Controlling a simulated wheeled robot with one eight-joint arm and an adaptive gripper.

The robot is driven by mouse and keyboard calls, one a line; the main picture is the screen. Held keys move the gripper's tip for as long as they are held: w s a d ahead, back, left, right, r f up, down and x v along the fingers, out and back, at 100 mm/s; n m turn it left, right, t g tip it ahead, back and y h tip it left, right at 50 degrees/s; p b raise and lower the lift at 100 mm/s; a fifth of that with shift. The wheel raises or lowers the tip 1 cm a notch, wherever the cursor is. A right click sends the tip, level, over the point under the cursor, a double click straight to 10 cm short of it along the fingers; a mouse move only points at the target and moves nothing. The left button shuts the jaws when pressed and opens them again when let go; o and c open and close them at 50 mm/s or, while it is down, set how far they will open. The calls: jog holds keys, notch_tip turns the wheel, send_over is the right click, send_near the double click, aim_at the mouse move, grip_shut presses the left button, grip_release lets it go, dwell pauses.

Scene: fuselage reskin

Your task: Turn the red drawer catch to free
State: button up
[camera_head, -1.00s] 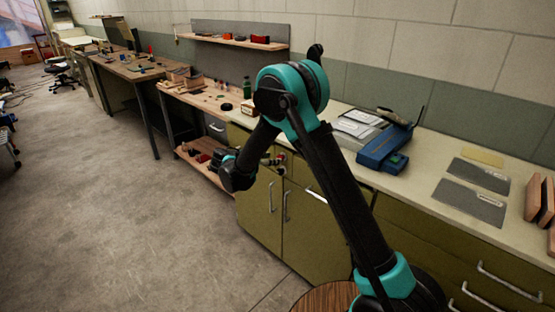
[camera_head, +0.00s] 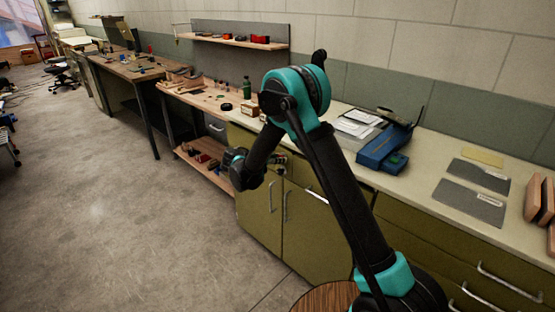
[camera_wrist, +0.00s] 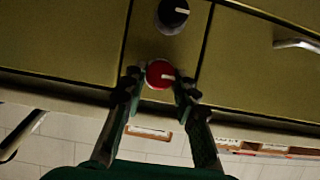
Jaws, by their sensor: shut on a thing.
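The red drawer catch (camera_wrist: 158,74) is a round red knob with a white mark, set in the olive drawer front. In the wrist view its white mark points right. My gripper (camera_wrist: 158,80) has one finger on each side of it and is shut on it. In the head view my gripper (camera_head: 279,162) is at the cabinet's upper front, and the catch cannot be made out behind it.
A black knob (camera_wrist: 173,14) with a white mark sits above the catch in the wrist view. A metal handle (camera_wrist: 298,44) is at the right. On the counter are a blue device (camera_head: 385,150) and grey plates (camera_head: 469,203). The floor (camera_head: 120,230) at left is clear.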

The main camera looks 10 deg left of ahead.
grip_shut()
jog(key=n+h, duration=0.2)
jog(key=n, duration=0.2)
jog(key=n+g+h, duration=0.1)
jog(key=n+h, duration=0.1)
jog(key=n, duration=0.3)
jog(key=f+n+h, duration=0.1)
jog(key=n+h, duration=0.2)
jog(key=n, duration=0.1)
jog(key=shift+w+a+g, duration=0.25)
jog(key=shift+a+g, duration=0.15)
jog(key=shift+n, duration=0.4)
dwell(0.4)
jog(key=o, duration=0.9)
grip_release()
